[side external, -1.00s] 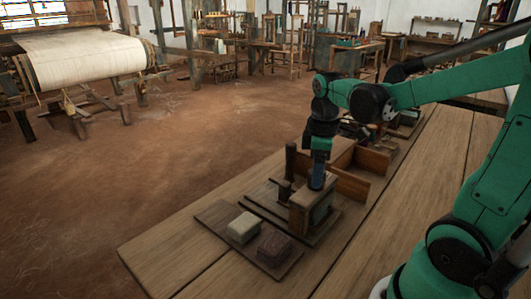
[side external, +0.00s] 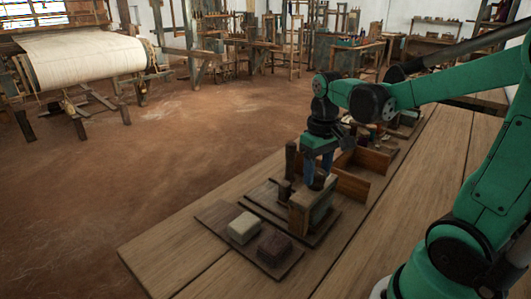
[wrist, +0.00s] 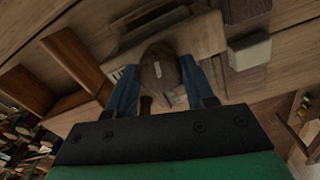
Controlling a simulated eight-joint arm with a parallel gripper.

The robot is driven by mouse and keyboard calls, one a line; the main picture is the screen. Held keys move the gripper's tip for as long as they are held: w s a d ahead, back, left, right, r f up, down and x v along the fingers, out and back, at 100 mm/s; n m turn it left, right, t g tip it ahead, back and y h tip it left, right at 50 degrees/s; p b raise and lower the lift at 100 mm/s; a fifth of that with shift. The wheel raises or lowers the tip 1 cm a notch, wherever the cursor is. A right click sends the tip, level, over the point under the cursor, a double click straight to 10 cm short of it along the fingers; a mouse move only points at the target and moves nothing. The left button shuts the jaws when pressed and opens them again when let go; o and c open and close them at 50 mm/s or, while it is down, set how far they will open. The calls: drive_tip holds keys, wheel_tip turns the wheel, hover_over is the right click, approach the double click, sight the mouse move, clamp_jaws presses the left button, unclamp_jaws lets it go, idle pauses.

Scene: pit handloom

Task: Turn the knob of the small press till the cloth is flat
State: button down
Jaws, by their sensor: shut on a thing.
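The small wooden press (side external: 303,216) stands upright on a dark board on the bench, with its round brown knob (side external: 318,183) on top. The knob also shows in the wrist view (wrist: 160,72), with a pale mark on its face. My gripper (side external: 318,173) points down over the press. Its two blue fingers, also in the wrist view (wrist: 160,85), are closed on opposite sides of the knob. I cannot make out the cloth or how flat it is; the press frame and my gripper hide its inside.
A pale block (side external: 243,228) and a dark brown block (side external: 274,247) lie on a tray (side external: 222,220) in front of the press. A dark upright post (side external: 291,160) stands close on its left. A wooden box (side external: 351,187) is behind. The near bench is clear.

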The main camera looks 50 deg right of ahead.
sight(317, 171)
drive_tip(key=shift+m, duration=1.5)
drive_tip(key=shift+c, duration=1.6)
unclamp_jaws()
drive_tip(key=shift+r, duration=2.85)
drive_tip(key=w+a+f+n+t, duration=0.1)
drive_tip(key=a+f+n+t, duration=0.2)
drive_tip(key=a, duration=0.7)
drive_tip(key=n+t, duration=0.2)
drive_tip(key=t, duration=0.2)
drive_tip(key=shift+a+n, duration=0.25)
drive_tip(key=shift+n, duration=0.15)
